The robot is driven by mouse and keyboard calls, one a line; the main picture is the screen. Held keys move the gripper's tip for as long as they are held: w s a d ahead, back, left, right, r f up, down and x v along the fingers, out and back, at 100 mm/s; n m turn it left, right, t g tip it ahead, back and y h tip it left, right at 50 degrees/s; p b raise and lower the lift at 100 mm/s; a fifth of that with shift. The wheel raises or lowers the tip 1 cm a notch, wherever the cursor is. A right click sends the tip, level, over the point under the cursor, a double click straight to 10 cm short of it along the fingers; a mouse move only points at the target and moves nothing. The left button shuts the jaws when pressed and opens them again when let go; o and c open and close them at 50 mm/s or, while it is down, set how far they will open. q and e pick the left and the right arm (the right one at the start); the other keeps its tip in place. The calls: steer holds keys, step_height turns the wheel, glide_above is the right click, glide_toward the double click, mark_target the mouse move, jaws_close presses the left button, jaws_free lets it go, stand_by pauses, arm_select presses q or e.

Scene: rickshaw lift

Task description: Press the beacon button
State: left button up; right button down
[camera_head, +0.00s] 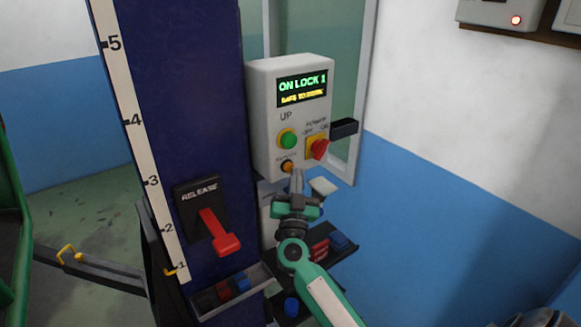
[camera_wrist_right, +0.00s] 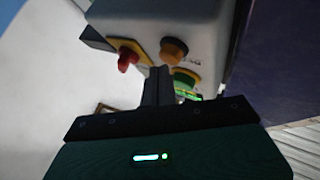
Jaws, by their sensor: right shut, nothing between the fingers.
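The control box (camera_head: 260,110) is light grey, with a lit display reading "ON LOCK 1" in green and a yellow line below. The small orange button (camera_head: 287,166) sits low on its face, under a label too small to read, beneath the green UP button (camera_head: 288,139). My right gripper (camera_head: 296,176) is shut and empty, its tips just below and right of the orange button. In the right wrist view the orange button (camera_wrist_right: 174,49) is just beyond my shut fingertips (camera_wrist_right: 158,76); contact cannot be told. My left gripper is not in view.
A red rotary knob on a yellow plate (camera_head: 318,149) sits right of the buttons. The dark blue column (camera_head: 185,90) carries a red release lever (camera_head: 215,230). A tray (camera_head: 335,250) with red and blue pieces lies below the box.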

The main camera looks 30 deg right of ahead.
steer(key=shift+w, duration=0.5)
stand_by(0.7)
steer(key=shift+s, duration=0.1)
steer(key=shift+s+p, duration=0.8)
steer(key=shift+s, duration=0.05)
steer(key=s, duration=0.1)
steer(key=s+p, duration=0.1)
steer(key=s, duration=0.1)
steer(key=s+p, duration=0.1)
steer(key=s, duration=0.1)
steer(key=shift+d, duration=0.25)
steer(key=shift+w+f, duration=0.1)
stand_by(0.6)
